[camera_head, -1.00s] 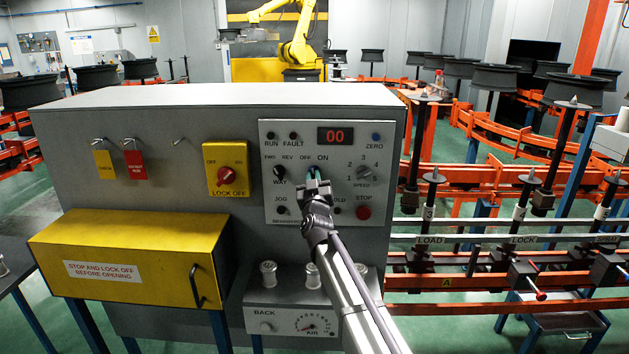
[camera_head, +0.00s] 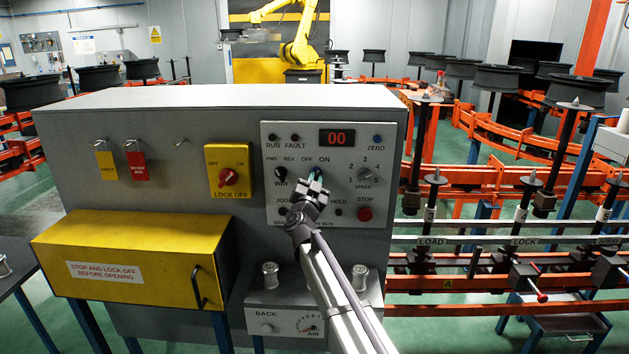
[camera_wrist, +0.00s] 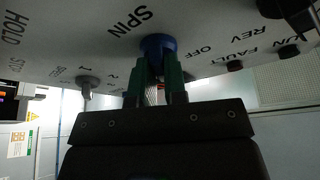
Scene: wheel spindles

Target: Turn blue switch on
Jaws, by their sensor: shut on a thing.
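The blue switch (camera_head: 316,173) is a small knob on the upper middle of the grey control panel, between the OFF and ON labels. My gripper (camera_head: 315,182) is at the panel face, with its fingers shut on this switch and hiding much of it. In the wrist view the round blue knob (camera_wrist: 158,42) sits beside the word SPIN, and the green fingers of my gripper (camera_wrist: 158,66) close around it from either side. The way the knob points is hidden by the fingers.
A black WAY knob (camera_head: 280,174) is left of my gripper, and a grey SPEED knob (camera_head: 365,174) is right. The red STOP button (camera_head: 365,213) is lower right. A yellow lock-off switch (camera_head: 228,172) and a projecting yellow box (camera_head: 130,250) are further left.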

